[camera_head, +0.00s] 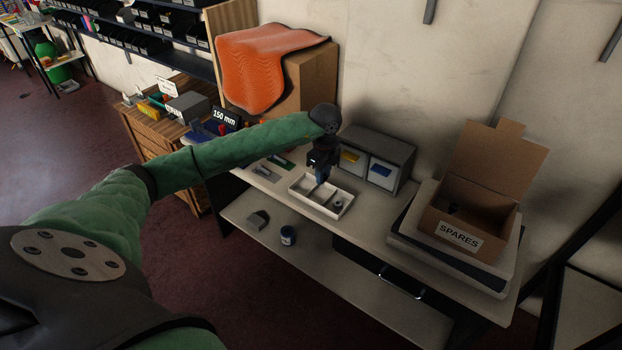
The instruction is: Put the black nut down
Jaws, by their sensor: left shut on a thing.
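My left gripper (321,180) points down over the white divided tray (296,192) on the bench, with its fingertips low at the tray's middle. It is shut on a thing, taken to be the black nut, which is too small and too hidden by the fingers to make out. I cannot tell whether the held thing touches the tray floor. A small dark round item (337,205) lies in the tray's right compartment. My right gripper is out of view.
A grey bin unit (385,146) stands close behind the tray. A cardboard box marked SPARES (470,218) sits at the right on stacked trays. Green and white small items (280,160) lie left of the tray. The bench (365,225) is clear between tray and box.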

